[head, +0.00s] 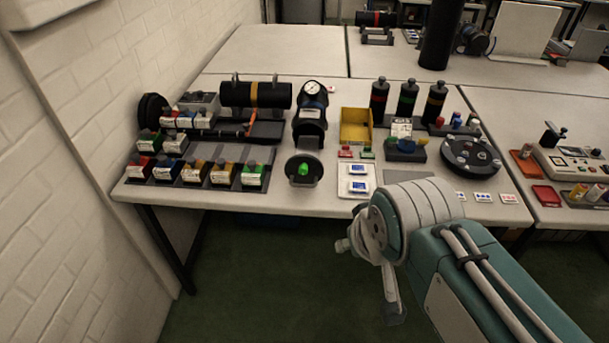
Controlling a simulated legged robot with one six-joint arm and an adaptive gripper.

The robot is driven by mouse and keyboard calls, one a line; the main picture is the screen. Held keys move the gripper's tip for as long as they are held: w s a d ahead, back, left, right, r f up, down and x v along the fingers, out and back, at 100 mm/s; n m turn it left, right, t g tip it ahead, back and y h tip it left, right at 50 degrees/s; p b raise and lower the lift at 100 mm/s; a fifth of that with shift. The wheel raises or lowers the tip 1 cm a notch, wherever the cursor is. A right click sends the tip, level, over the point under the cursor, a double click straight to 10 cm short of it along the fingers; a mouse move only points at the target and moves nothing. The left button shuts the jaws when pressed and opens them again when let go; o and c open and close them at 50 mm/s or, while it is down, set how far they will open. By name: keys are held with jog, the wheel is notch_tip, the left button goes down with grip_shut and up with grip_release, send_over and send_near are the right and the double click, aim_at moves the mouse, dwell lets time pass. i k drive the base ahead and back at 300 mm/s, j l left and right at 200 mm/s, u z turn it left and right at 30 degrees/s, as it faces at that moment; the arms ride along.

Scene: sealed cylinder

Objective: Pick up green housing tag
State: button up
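A small green tag-like piece (367,154) lies on the table just right of a similar red piece (345,152), in front of the yellow bin (355,125). It is too small for any marking to be read. My gripper (368,272) is in front of the table's front edge, over the floor, nearer the camera than the green piece and well apart from it. My arm's end partly hides the gripper, and its finger opening cannot be made out. Nothing is visibly held.
A white tray (343,192) with two blue-white items lies in front of the tags. A black disc with a green knob (303,169) stands left. A round black carousel (465,168) is right. Labelled colored blocks (167,170) fill the left side. A brick wall (70,170) bounds the left.

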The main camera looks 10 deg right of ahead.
aim_at(367, 154)
jog(key=i+l, duration=0.2)
jog(key=i, duration=0.2)
jog(key=i+l, duration=0.2)
jog(key=i, duration=0.15)
jog(key=i+l, duration=0.2)
jog(key=i, duration=0.2)
jog(key=l+z, duration=0.05)
